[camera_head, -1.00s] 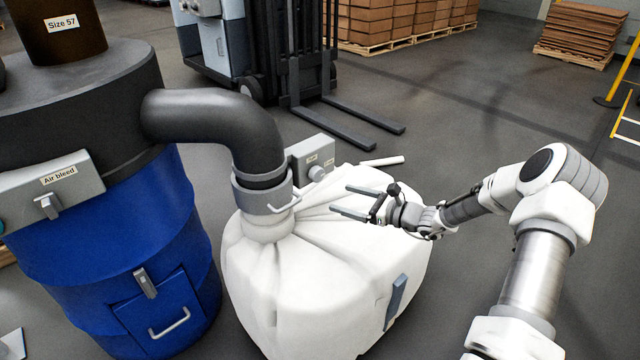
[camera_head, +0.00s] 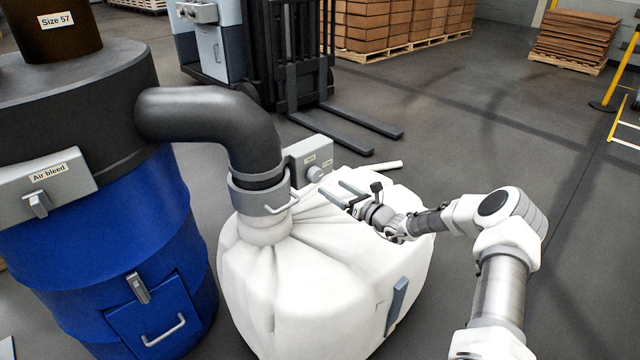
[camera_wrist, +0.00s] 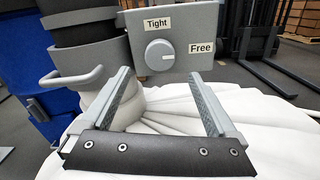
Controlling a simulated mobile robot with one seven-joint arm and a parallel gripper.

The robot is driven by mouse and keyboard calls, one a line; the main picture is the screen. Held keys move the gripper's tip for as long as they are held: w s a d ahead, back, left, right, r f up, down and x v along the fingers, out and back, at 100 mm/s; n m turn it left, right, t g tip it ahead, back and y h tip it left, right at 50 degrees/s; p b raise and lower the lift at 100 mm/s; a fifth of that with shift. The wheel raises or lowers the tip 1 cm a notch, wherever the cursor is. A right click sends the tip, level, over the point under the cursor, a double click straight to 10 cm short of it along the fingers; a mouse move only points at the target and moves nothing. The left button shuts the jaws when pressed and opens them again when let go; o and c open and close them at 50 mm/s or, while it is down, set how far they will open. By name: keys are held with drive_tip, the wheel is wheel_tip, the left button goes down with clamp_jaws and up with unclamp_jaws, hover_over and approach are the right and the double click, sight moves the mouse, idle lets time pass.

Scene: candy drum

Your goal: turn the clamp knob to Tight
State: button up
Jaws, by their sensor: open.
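The clamp knob (camera_wrist: 160,55) is a round grey dial on a grey plate (camera_wrist: 205,22) in the wrist view. A "Tight" label (camera_wrist: 157,23) sits above it and a "Free" label (camera_wrist: 201,47) to its right. The knob's pale mark points right, toward "Free". In the head view the knob (camera_head: 315,173) shows on the plate beside the grey clamp collar (camera_head: 262,200). My gripper (camera_head: 330,192) is open and empty, just short of the knob and above the white bag. In the wrist view its fingers (camera_wrist: 158,78) stand apart below the knob, not touching it.
The white bag (camera_head: 300,290) bulges beneath my gripper. The collar's handle (camera_wrist: 72,78) sticks out left of my fingers. A black pipe (camera_head: 215,115) runs to the blue drum (camera_head: 165,240). A forklift (camera_head: 290,60) stands behind on open floor.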

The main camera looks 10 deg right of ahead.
sight(318, 178)
drive_tip(key=b+x, duration=0.1)
drive_tip(key=x, duration=0.6)
drive_tip(key=c, duration=1.4)
